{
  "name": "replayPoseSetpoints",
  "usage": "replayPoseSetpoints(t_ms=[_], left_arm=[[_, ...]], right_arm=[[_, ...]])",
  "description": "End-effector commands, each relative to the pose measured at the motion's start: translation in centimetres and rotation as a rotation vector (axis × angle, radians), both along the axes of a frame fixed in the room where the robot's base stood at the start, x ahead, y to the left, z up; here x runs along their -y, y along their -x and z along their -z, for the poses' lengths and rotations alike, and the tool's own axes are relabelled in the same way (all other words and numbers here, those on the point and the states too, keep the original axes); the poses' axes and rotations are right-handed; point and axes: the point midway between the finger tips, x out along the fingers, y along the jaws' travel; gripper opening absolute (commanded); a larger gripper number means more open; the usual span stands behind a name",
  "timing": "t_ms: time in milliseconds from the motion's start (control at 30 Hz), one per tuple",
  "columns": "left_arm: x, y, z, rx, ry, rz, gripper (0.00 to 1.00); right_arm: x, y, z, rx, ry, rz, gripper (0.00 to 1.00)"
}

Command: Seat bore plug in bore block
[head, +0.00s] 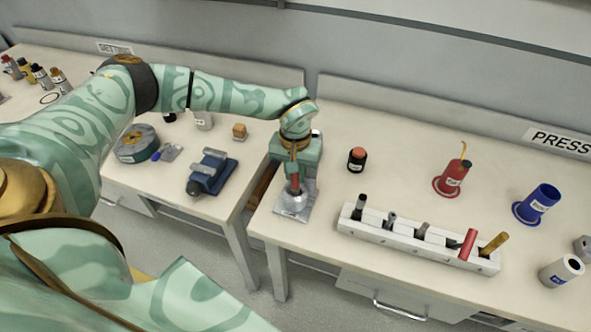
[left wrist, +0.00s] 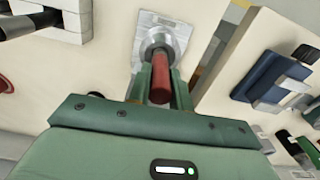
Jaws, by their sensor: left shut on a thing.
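The bore block (head: 293,204) is a grey metal block with a round raised collar, near the left edge of the right-hand table. It also shows in the left wrist view (left wrist: 178,35). My left gripper (head: 293,180) points down over it and is shut on the red bore plug (head: 294,170). In the left wrist view, the plug (left wrist: 161,80) stands between the two green fingers, lined up with the block's collar. Its lower end is at the collar; I cannot tell how deep it sits. My right gripper is not in view.
A white rack (head: 400,239) with several upright tools stands at the front. A red cup (head: 452,178), a blue cup (head: 538,203) and a dark jar (head: 356,160) stand right of the block. A blue vise (head: 212,172) is on the left table, across a gap.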

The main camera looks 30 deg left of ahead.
Motion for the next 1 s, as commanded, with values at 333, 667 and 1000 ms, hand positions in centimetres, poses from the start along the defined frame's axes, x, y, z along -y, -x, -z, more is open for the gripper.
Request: replayPoseSetpoints(t_ms=[333,667,1000], left_arm=[[0.0,0.0,0.4,0.0,0.0,0.0,0.46],[0.0,-0.1,-1.0,0.003,0.0,0.0,0.46],[0.0,-0.1,-9.8,0.007,0.001,0.001,0.46]], right_arm=[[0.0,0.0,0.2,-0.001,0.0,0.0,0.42],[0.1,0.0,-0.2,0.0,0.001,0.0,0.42],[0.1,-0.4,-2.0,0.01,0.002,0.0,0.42]])
